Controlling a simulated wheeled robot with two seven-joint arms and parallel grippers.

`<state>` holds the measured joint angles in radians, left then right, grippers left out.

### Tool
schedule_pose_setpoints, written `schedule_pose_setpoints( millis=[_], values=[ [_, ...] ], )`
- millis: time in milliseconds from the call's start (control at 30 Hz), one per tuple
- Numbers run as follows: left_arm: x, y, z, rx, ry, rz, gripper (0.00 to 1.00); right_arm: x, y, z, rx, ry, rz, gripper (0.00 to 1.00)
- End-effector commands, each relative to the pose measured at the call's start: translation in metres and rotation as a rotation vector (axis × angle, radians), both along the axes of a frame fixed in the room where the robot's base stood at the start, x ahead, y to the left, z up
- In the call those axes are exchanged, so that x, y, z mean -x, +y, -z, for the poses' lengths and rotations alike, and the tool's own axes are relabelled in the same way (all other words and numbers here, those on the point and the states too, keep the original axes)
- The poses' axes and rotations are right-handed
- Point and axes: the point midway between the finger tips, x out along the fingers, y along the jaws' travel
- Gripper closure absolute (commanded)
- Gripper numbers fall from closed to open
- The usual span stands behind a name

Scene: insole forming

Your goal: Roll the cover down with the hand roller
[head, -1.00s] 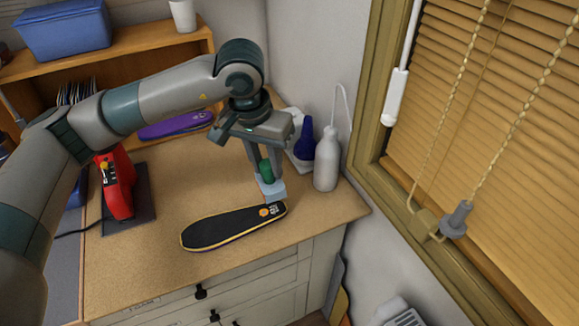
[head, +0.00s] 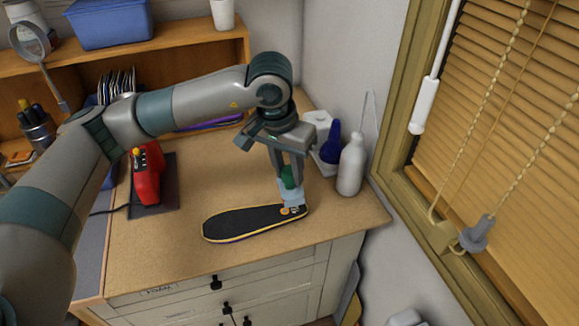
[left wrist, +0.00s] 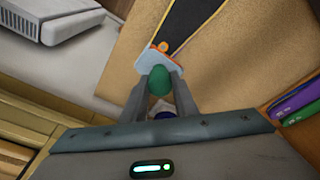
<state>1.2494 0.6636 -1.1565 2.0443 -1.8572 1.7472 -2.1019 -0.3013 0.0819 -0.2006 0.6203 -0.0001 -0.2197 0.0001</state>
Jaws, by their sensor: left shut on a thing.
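A black insole cover with a yellow edge (head: 245,223) lies on the worktop (head: 170,245), with an orange mark and lettering at its right end. My left gripper (head: 290,172) points down over that end and is shut on the green handle of the hand roller (head: 288,178). The roller's pale blue head (head: 291,193) overlaps the cover's right end and hides part of the lettering. In the left wrist view, the green handle (left wrist: 159,80) sits between the fingers, with the pale head (left wrist: 158,63) at the cover's end. I cannot tell whether it presses on the cover. My right gripper is out of view.
A red device (head: 147,175) on a dark mat stands left of the cover. A white bottle (head: 351,165) and a dark blue bottle (head: 331,143) stand right of my gripper, near the wall. The worktop's front edge (head: 230,265) is close to the cover.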

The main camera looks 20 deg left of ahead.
Motion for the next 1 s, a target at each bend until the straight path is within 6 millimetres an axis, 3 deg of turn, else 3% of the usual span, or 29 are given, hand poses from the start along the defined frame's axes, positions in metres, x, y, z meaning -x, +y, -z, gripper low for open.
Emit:
schedule_pose_setpoints(
  millis=[500,1000],
  values=[
    [-0.003,0.006,0.037,0.001,-0.001,0.008,0.92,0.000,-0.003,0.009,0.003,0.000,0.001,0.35],
    [-0.004,0.006,0.040,0.001,-0.001,0.009,0.92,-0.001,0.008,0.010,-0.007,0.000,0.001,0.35]
  ],
)
